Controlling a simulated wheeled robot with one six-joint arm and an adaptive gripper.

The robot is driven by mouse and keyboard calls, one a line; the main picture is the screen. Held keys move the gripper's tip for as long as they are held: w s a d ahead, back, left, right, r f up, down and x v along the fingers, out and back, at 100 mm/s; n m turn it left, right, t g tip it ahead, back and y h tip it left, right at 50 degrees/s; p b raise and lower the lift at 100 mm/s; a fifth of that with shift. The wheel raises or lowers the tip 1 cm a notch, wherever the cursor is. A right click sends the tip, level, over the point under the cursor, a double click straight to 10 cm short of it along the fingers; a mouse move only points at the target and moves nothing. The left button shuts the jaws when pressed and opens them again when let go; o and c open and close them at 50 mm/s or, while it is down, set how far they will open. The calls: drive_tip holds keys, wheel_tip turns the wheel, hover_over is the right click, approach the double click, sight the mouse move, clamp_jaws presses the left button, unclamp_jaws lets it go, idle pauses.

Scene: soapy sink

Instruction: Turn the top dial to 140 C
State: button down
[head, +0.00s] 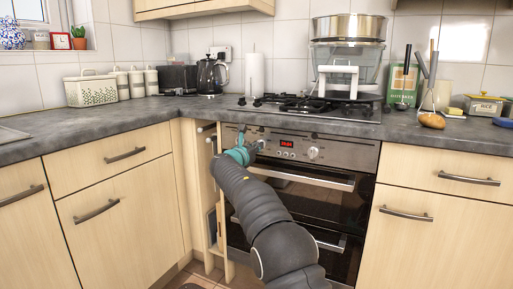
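The built-in oven has a steel control panel (345,153) under the worktop, with a small red lit display (287,143) whose digits are too small to read surely. One round dial (313,153) shows clearly to the right of the display. Another knob (261,144) shows at the left of the display, right at the end of my arm. My gripper (255,146) is at this left knob, beyond a teal band on my arm. Its fingers are small and partly hidden, so I cannot tell whether they grip the knob or only touch it. No dial markings are readable.
Two oven door handles (315,181) run below the panel, partly behind my arm. A narrow pull-out unit (213,200) stands open at the oven's left. Above, a gas hob (300,104) carries a stacked steamer (347,65). Cupboards flank the oven.

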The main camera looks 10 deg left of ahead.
drive_tip(key=shift+m, duration=0.3)
drive_tip(key=m+b, duration=0.3)
drive_tip(key=m, duration=0.2)
drive_tip(key=shift+d+f+m, duration=0.1)
drive_tip(key=shift+m, duration=0.2)
drive_tip(key=m+b, duration=0.3)
drive_tip(key=m, duration=0.3)
drive_tip(key=shift+f, duration=0.1)
drive_tip(key=m+b, duration=0.2)
drive_tip(key=m, duration=0.3)
drive_tip(key=shift+m, duration=0.4)
drive_tip(key=m+b, duration=0.1)
drive_tip(key=m, duration=0.4)
drive_tip(key=shift+f+m, duration=0.1)
drive_tip(key=shift+m, duration=0.2)
drive_tip(key=c, duration=1.2)
unclamp_jaws()
